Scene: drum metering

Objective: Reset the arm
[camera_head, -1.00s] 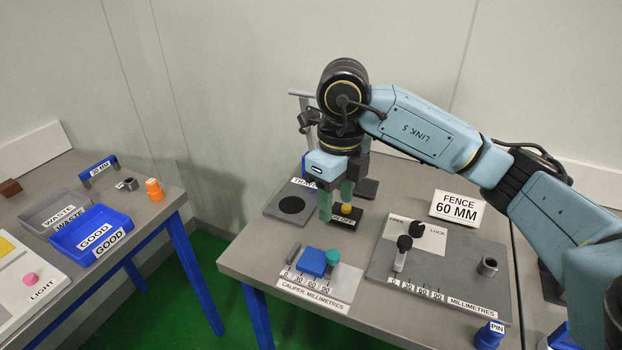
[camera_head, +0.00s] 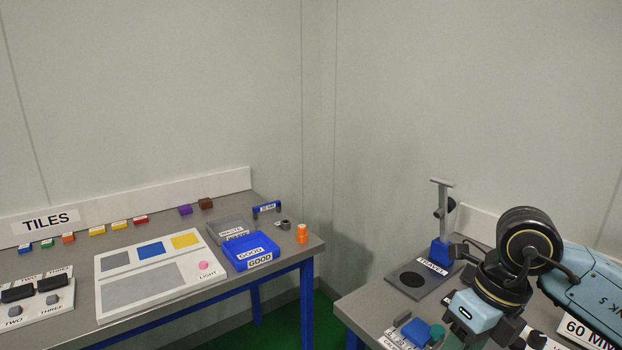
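My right arm (camera_head: 582,290) reaches in from the right over the right-hand table, with its light-blue gripper body (camera_head: 475,312) pointing down at the lower right. The fingers are cut off or hidden, so their opening does not show. My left gripper is not in view. Below and left of the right gripper lies the caliper plate (camera_head: 392,337) with its blue block (camera_head: 416,331) and teal knob (camera_head: 437,332). The travel plate (camera_head: 417,279) with a black disc and a blue-based stand (camera_head: 441,252) is behind it. The 60 mm fence sign (camera_head: 588,333) is partly hidden.
The left table holds the blue GOOD tray (camera_head: 250,252), grey WASTE tray (camera_head: 226,231), orange peg (camera_head: 302,233), a light panel (camera_head: 150,292) and several coloured tiles along the back. A gap with green floor separates the two tables.

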